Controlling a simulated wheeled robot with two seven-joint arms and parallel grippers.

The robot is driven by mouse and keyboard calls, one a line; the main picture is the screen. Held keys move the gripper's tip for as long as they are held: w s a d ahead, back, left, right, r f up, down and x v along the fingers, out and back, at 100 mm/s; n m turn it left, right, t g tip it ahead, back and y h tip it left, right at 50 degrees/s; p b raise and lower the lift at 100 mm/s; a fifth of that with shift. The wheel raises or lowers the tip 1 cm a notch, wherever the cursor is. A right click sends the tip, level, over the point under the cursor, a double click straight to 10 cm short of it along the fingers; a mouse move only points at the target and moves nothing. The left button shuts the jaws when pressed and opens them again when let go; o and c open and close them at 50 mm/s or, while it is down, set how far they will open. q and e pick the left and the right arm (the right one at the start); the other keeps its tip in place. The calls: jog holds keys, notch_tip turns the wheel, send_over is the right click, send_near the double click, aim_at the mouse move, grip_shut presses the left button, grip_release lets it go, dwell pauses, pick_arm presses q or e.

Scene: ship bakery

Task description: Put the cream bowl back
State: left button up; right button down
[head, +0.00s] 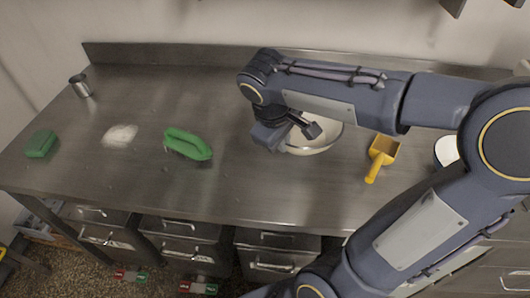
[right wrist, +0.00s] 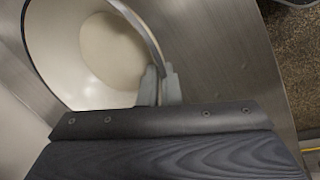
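The cream bowl (head: 325,138) is at the back middle of the steel worktop, partly hidden under my right arm. Its round, empty-looking inside and rim fill the upper left of the right wrist view (right wrist: 110,50). My right gripper (head: 288,135) is over the left part of the bowl. In the right wrist view its two fingers (right wrist: 160,85) are close together with the bowl's rim between them. Whether the bowl touches the worktop is not clear. My left gripper is not in view.
On the worktop (head: 230,190) are a yellow scoop (head: 382,153), a green-handled brush (head: 188,144), a white powder heap (head: 121,135), a green block (head: 41,144) and a metal cup (head: 80,86). A white round container (head: 446,151) is partly behind my arm. The front middle is clear.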

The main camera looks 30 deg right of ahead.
jog(key=w+f, duration=0.1)
jog(key=f, duration=0.1)
jog(key=w+a+f, duration=0.1)
jog(key=w+f, duration=0.3)
jog(key=shift+w+a+f, duration=0.15)
jog(key=shift+a+f, duration=0.15)
jog(key=shift+a, duration=0.1)
notch_tip(320, 180, down, 3)
jog(key=shift+r, duration=0.15)
jog(key=c, duration=2.1)
grip_release()
jog(key=o, duration=0.5)
